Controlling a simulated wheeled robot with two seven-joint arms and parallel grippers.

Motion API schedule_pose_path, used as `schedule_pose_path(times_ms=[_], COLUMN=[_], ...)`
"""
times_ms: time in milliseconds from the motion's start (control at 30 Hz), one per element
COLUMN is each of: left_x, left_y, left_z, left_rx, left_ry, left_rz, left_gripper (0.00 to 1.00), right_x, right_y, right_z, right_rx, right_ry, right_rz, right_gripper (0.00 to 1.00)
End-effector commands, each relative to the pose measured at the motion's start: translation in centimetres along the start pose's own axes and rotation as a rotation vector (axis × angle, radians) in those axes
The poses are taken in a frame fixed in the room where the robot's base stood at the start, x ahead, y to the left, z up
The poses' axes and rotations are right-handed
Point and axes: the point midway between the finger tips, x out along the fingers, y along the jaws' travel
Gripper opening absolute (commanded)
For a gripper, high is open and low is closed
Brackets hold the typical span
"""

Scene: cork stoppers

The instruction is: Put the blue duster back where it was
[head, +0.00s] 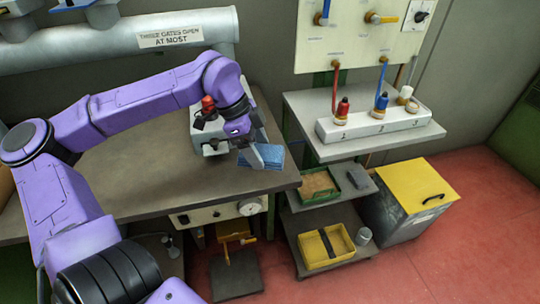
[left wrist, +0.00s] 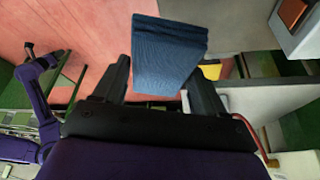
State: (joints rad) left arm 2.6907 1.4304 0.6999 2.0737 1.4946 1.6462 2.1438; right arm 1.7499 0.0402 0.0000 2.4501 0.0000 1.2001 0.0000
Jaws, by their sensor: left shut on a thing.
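The blue duster (head: 270,156) is a folded, ribbed cloth block near the right end of the grey-brown bench. My left gripper (head: 255,154) is shut on it, and its fingers hide the duster's left side in the head view. In the left wrist view the duster (left wrist: 168,60) sits between the two dark fingers and sticks out past their tips. I cannot tell whether it touches the bench top or hangs just above it.
A grey machine with a red knob (head: 208,103) stands beside my left gripper. Right of the bench are a white block with red and blue stoppered fittings (head: 365,123), a green tray (head: 318,186), a yellow tray (head: 327,246) and a yellow-lidded bin (head: 412,188). Bench left of the machine is clear.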

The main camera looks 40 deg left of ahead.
Motion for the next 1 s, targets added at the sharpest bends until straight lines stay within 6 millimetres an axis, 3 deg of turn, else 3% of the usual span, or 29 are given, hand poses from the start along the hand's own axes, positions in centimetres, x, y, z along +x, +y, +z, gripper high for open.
schedule_pose_path(times_ms=[100, 200, 333, 633, 867, 900, 933, 1000], left_x=[1.5, 4.1, 6.2, 9.8, 10.3, 10.3, 10.3, 10.3], left_y=[-3.5, -5.3, -7.0, -8.0, -8.1, -8.1, -8.1, -8.1], left_z=[-0.1, 0.6, 1.1, 2.4, 2.5, 2.5, 2.5, 2.5], left_rx=[-0.003, -0.001, 0.001, 0.003, 0.003, 0.003, 0.003, 0.003], left_ry=[-0.009, -0.007, -0.004, -0.001, 0.000, 0.000, 0.000, 0.000], left_rz=[0.004, 0.005, 0.002, 0.003, 0.001, 0.001, 0.001, 0.001], left_gripper=[0.43, 0.43, 0.43, 0.43, 0.43, 0.84, 0.94, 0.97], right_x=[-1.2, -1.4, -1.6, -2.8, -2.7, -2.6, -2.6, -2.6], right_y=[0.1, 0.1, 0.1, 0.2, 0.2, 0.2, 0.2, 0.2], right_z=[-0.5, -0.6, -0.7, -1.2, -1.1, -1.1, -1.1, -1.1], right_rx=[0.000, 0.000, 0.000, 0.000, 0.000, 0.000, 0.000, 0.000], right_ry=[0.000, 0.000, 0.000, 0.000, 0.000, 0.000, 0.000, 0.000], right_rz=[0.000, 0.000, 0.000, 0.000, 0.000, 0.000, 0.000, 0.000], right_gripper=[0.00, 0.00, 0.00, 0.00, 0.00, 0.00, 0.00, 0.00])
